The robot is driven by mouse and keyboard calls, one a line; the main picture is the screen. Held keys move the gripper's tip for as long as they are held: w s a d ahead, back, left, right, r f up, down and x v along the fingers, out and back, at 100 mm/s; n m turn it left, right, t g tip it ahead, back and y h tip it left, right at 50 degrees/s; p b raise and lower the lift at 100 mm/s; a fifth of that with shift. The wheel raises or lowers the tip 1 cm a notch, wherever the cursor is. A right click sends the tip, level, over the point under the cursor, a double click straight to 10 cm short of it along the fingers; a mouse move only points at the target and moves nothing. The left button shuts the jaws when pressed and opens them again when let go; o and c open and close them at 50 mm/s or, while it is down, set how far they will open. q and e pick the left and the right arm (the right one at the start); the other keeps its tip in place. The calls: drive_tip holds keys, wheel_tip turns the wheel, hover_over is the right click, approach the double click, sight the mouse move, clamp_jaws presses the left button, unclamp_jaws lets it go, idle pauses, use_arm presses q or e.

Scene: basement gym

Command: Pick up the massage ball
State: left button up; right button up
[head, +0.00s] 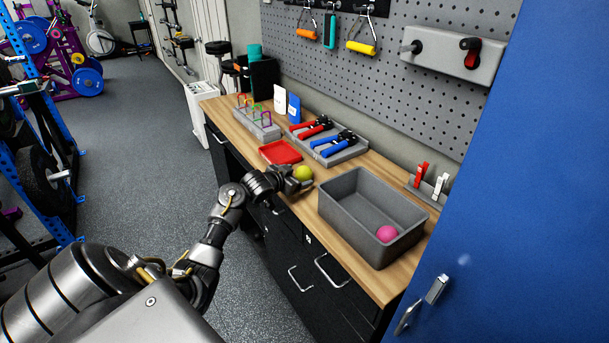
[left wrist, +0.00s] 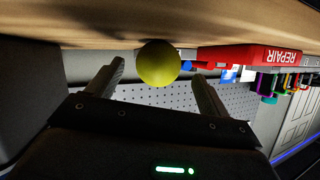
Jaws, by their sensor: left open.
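A yellow-green ball (head: 302,173) is on the wooden counter, between the red tray and the grey bin. My left gripper (head: 297,184) is open at the ball, reaching in from the counter's front side. In the left wrist view the ball (left wrist: 159,64) shows at the gap between the two spread fingertips (left wrist: 160,72), just beyond them. Whether a finger touches it I cannot tell. A pink ball (head: 387,233) lies inside the grey bin (head: 345,188), in its near right corner. My right gripper is not in view.
A red tray (head: 281,152), lettered REPAIR in the left wrist view (left wrist: 250,57), lies left of the ball. Behind it, a grey holder (head: 335,155) carries red and blue hand grips. The grey bin's wall stands close on the right. A blue door (head: 530,180) bounds the right side.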

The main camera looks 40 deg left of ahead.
sight(300, 173)
use_arm(q)
drive_tip(key=x, duration=0.4)
drive_tip(key=shift+w+d+f, duration=0.1)
drive_tip(key=shift+w, duration=0.05)
drive_tip(key=c, duration=1.1)
drive_tip(key=shift+r, duration=0.5)
drive_tip(key=s+d+r, duration=0.1)
drive_tip(key=s+r, duration=0.7)
drive_tip(key=s, duration=0.1)
drive_tip(key=s+d+r, duration=0.1)
drive_tip(key=s+r, duration=0.3)
drive_tip(key=shift+s+d, duration=0.3)
drive_tip(key=shift+s, duration=0.1)
